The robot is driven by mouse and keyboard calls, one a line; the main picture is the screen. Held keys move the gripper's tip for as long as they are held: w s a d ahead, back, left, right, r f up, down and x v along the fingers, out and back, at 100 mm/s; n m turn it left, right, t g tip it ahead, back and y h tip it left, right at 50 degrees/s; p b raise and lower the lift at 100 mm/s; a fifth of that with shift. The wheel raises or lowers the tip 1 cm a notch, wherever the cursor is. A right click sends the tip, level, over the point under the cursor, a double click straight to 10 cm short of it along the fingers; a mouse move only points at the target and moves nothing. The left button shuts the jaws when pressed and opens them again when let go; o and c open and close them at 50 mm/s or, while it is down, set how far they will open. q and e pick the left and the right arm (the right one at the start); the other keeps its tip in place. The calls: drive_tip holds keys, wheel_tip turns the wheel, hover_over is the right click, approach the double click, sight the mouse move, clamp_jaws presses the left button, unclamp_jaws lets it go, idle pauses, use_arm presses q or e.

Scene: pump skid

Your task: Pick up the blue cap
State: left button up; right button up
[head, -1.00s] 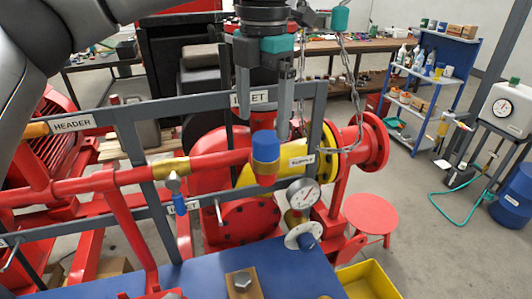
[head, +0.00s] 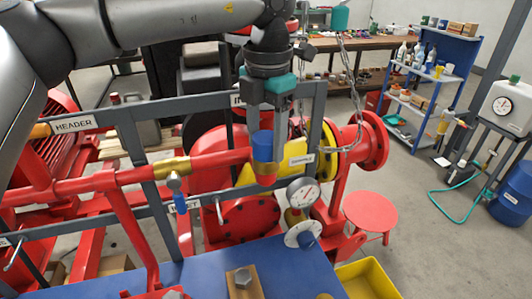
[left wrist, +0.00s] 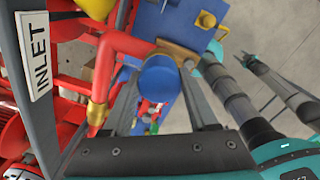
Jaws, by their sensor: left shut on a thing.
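The blue cap (head: 263,147) sits upright on the upturned end of the red pipe (head: 215,161), in front of the yellow pipe section. My left gripper (head: 268,136) comes down on it from above, with a finger on each side, and is shut on the cap. In the left wrist view the round blue top of the cap (left wrist: 160,80) shows between the two grey fingers. The lower part of the cap's grip is partly hidden in the head view.
A grey frame rail (head: 210,105) runs close behind the cap. A pressure gauge (head: 303,195) stands just right of the pipe end. A hanging chain (head: 350,70) is near at the right. A yellow bin (head: 368,281) lies at lower right.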

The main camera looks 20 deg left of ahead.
use_arm(q)
clamp_jaws()
drive_tip(key=shift+r, duration=0.15)
wheel_tip(320, 180, up, 12)
wheel_tip(320, 180, up, 7)
drive_tip(key=p, duration=0.2)
hover_over(267, 136)
drive_tip(key=shift+s+r, duration=0.15)
drive_tip(key=shift+r, duration=0.25)
